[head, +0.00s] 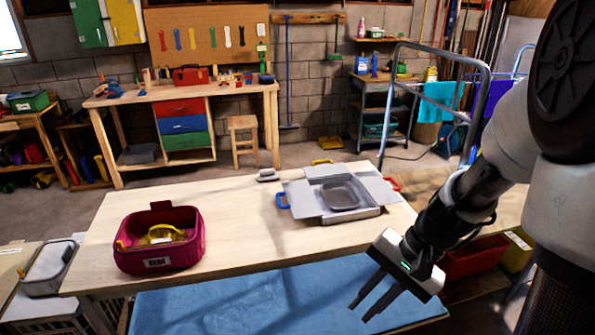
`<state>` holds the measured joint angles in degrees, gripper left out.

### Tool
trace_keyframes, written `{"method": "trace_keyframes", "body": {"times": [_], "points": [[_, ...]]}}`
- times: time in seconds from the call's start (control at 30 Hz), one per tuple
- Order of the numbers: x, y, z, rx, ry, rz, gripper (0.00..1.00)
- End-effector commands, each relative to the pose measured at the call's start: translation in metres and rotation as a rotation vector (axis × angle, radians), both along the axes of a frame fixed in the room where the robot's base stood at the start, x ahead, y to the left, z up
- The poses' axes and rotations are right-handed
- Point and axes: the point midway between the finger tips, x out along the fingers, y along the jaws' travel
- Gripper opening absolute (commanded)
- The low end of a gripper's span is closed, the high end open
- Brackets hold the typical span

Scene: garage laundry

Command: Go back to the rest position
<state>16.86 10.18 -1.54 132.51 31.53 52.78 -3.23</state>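My gripper (377,302) hangs in front of the near edge of the wooden table, over the blue mat (262,300). Its two dark fingers point down and to the left. They appear a little apart, with nothing visible between them. My arm reaches in from the right side of the head view.
The wooden table (245,235) holds a dark red bin (150,257) with a yellow item inside at left. An open grey box (362,217) with a grey container (342,195) stands at right. A metal frame (487,95) rises behind the arm. Floor shows beyond the table.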

Motion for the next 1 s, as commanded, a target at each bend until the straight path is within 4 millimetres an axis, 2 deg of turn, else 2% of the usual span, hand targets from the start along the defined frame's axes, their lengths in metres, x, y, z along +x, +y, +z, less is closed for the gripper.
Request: {"method": "trace_keyframes", "body": {"times": [0.03,0.2,0.4,0.5,0.7,1.0], "points": [[-0.003,0.003,0.022,-0.051,-0.066,0.065,0.17],[-0.021,0.005,0.078,-0.224,-0.255,0.258,0.17],[-0.044,0.003,0.134,-0.425,-0.476,0.433,0.17],[-0.054,0.0,0.153,-0.503,-0.562,0.487,0.17],[-0.063,-0.005,0.171,-0.584,-0.647,0.532,0.17],[-0.064,-0.005,0.173,-0.59,-0.653,0.536,0.17]]}}
